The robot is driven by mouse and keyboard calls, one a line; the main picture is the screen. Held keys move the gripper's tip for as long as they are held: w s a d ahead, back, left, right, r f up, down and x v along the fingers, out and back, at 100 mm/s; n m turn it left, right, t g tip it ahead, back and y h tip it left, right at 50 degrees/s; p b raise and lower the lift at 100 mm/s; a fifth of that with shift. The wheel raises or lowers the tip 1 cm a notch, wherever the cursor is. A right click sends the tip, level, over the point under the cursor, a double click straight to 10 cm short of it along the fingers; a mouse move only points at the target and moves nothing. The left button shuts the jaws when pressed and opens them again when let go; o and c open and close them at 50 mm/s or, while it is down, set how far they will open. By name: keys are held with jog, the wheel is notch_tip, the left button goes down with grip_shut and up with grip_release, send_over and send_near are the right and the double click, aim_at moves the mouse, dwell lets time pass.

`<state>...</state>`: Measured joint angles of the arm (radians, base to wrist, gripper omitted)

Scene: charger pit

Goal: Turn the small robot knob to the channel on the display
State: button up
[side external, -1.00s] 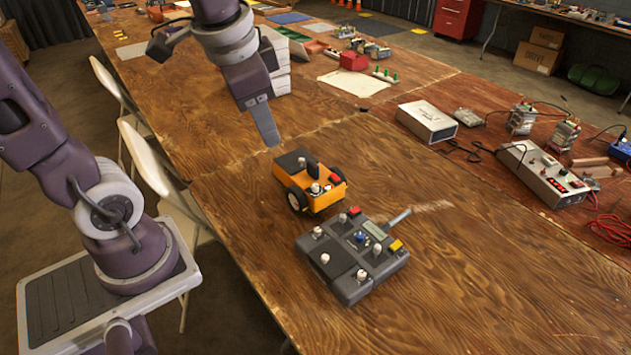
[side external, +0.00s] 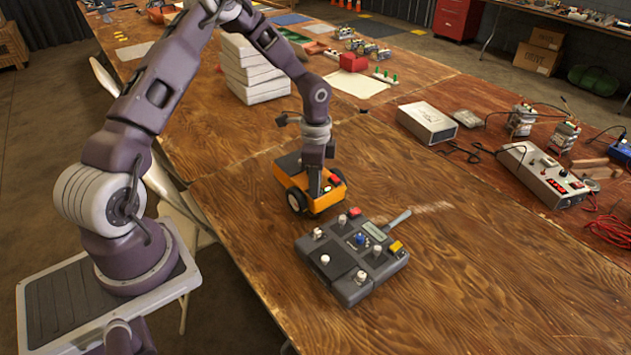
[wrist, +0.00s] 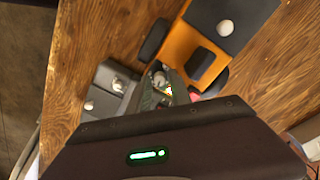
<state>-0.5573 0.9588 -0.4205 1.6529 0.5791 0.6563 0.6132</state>
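The small orange robot (side external: 324,196) stands on the wooden table, with a black top plate, black wheels and a red block. In the side view my gripper (side external: 315,204) reaches straight down onto its front end, and covers the place of its knob. In the wrist view the orange body (wrist: 182,42) lies just beyond my fingers (wrist: 170,92). A pale knob-like part shows beside the fingers; whose it is I cannot tell. Whether my fingers are open or shut is unclear. The grey control box (side external: 342,286) with a small display (side external: 374,231) sits in front; its reading is illegible.
The control box carries several white knobs, a blue knob and a yellow block, close to my gripper. White boxes (side external: 256,72) are stacked behind my arm. Power supplies (side external: 540,172) and red wires stand at the right. The table right of the control box is clear.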

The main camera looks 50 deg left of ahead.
jog(key=shift+f, duration=0.1)
jog(key=shift+c, duration=0.3)
grip_shut()
jog(key=shift+n, duration=2.8)
jog(key=shift+o, duration=0.3)
grip_release()
